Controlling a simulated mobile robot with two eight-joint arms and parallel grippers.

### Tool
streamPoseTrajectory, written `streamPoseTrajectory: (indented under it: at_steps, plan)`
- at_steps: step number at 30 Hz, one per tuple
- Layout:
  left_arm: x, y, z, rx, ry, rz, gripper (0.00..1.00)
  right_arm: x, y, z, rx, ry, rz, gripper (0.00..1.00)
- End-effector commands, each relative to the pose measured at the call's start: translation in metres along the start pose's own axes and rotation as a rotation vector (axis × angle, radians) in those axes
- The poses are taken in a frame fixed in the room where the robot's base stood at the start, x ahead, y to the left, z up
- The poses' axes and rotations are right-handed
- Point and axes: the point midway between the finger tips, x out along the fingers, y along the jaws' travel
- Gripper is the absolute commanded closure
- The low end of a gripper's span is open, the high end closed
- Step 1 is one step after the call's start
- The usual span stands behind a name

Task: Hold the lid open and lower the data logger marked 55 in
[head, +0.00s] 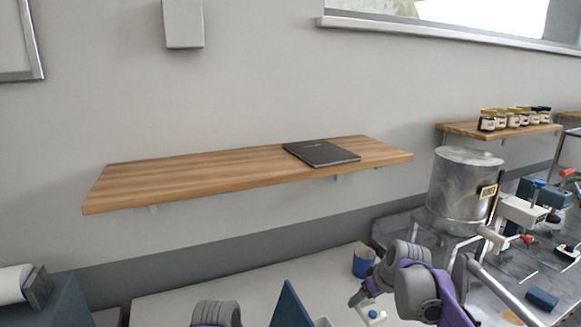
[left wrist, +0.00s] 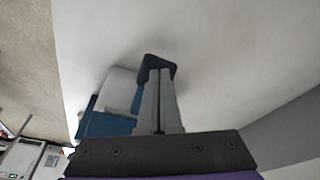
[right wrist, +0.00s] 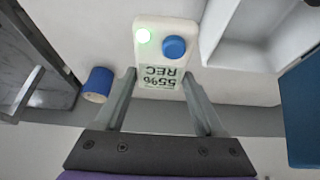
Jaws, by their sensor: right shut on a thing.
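The raised panel also shows in the head view (head: 290,306). My left gripper (left wrist: 158,80) has its fingers together; a dark block shows at their tips.
A blue cup (head: 364,260) stands behind the logger. A metal drum (head: 464,190) stands on the right-hand bench. A wooden shelf (head: 220,175) with a dark notebook (head: 321,153) spans the wall above. Another shelf holds several jars (head: 514,118). Tools crowd the far right.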

Motion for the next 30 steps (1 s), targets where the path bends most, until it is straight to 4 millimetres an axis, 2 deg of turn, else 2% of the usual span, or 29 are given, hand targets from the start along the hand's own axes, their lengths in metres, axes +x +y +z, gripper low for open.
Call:
streamPoseTrajectory:
  at_steps: [9, 30]
  plan:
    - [0.011, 0.003, -0.003, 0.001, 0.000, 0.000, 1.00, 0.000, 0.000, 0.000, 0.000, 0.000, 0.000, 0.86]
    - [0.014, 0.004, -0.001, 0.001, -0.002, 0.002, 1.00, 0.001, 0.000, 0.001, 0.000, -0.001, 0.000, 0.86]
